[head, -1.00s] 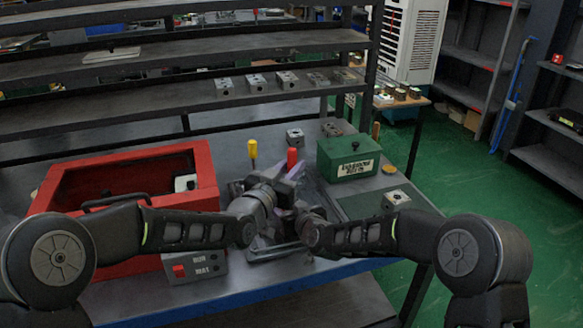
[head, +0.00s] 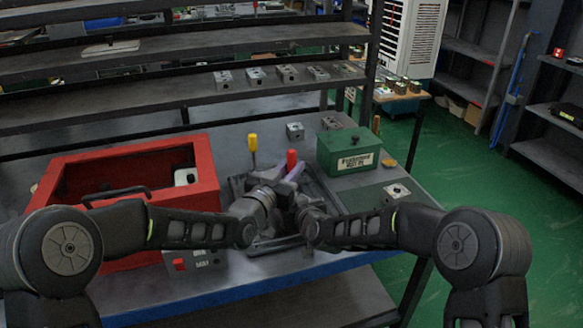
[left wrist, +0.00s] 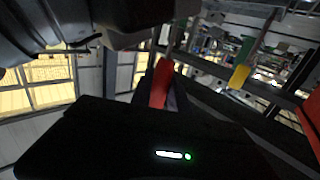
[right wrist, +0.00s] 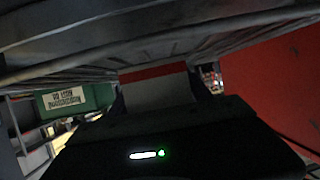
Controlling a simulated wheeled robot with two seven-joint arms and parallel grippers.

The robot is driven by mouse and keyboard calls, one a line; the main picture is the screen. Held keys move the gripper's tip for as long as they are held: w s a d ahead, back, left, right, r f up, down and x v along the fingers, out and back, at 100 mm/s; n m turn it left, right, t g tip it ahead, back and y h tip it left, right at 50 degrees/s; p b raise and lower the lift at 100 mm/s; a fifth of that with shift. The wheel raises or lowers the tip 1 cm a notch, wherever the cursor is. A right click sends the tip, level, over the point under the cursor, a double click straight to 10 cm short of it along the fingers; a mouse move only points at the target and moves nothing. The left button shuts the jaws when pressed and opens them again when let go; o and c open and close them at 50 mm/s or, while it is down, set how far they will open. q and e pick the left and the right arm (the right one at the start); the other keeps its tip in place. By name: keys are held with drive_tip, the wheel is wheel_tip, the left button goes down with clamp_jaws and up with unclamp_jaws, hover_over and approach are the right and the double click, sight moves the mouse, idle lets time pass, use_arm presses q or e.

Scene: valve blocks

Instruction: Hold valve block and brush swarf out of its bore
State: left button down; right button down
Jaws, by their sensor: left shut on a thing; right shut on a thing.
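My left gripper (head: 283,184) is over the dark tray (head: 262,247) at the bench's middle. It is shut on a brush with a red handle (head: 291,159); the handle stands up between the fingers in the left wrist view (left wrist: 160,84). The brush's lower end is hidden. My right gripper (right wrist: 157,92) is close beside the left one and shut on a light grey valve block (right wrist: 158,84). The head view hides this block behind my wrists. I cannot tell whether the brush is in its bore.
A yellow-handled tool (head: 252,142) stands behind the tray. A green box (head: 349,152) and another block (head: 396,192) are at right. Several blocks line the shelf (head: 150,107).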

use_arm(q)
drive_tip(key=shift+r, duration=1.2)
drive_tip(key=shift+f, duration=1.2)
drive_tip(key=shift+r, duration=0.1)
drive_tip(key=shift+r, duration=4.5)
use_arm(e)
drive_tip(key=shift+c, duration=1.8)
unclamp_jaws()
